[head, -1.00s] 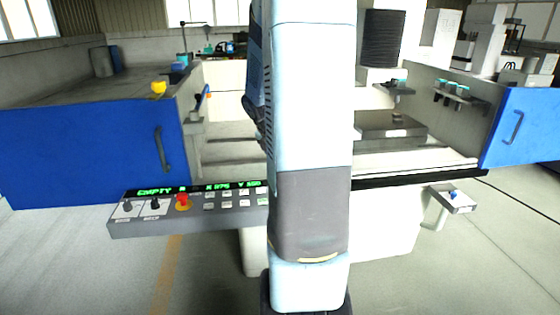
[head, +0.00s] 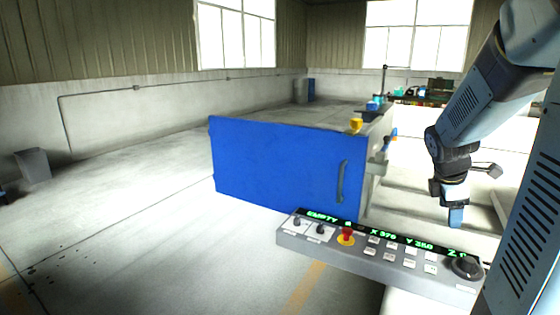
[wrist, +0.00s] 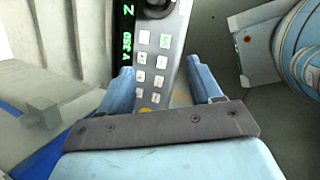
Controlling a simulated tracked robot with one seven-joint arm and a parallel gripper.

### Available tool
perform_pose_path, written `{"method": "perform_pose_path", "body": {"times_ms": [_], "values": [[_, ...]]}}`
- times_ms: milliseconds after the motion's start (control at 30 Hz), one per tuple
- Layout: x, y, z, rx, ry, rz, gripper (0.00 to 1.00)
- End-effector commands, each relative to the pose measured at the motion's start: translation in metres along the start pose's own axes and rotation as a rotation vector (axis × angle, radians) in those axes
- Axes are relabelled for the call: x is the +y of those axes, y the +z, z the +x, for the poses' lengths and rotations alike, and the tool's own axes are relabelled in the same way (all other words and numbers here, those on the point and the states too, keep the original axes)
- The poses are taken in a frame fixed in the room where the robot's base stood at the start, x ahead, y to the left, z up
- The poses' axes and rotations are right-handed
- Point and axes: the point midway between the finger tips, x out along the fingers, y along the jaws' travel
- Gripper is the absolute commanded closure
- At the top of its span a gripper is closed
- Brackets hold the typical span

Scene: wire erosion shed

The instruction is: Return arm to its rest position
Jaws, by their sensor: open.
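My arm comes in from the right of the head view and bends down to my gripper (head: 455,217). The gripper shows just above the right part of the control panel (head: 380,255), in front of the machine's open work area. In the wrist view my two blue fingers (wrist: 160,75) are spread apart with nothing between them. The panel's buttons and green readout show beyond the fingers there. How far the fingers are from the panel I cannot tell.
A red stop button (head: 347,233) and a dark knob (head: 467,267) stick up from the panel. A yellow item (head: 355,125) sits above the door.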

Motion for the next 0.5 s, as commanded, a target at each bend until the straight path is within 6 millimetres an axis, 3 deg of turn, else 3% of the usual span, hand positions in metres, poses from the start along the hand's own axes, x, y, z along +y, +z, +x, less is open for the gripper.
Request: {"method": "perform_pose_path", "body": {"times_ms": [33,200,500], "values": [[-0.005,-0.009,-0.017,0.011,0.020,0.074,0.36],[-0.028,-0.037,-0.062,0.072,0.059,0.358,0.36],[-0.081,-0.080,-0.129,0.242,0.061,0.843,0.36]]}}
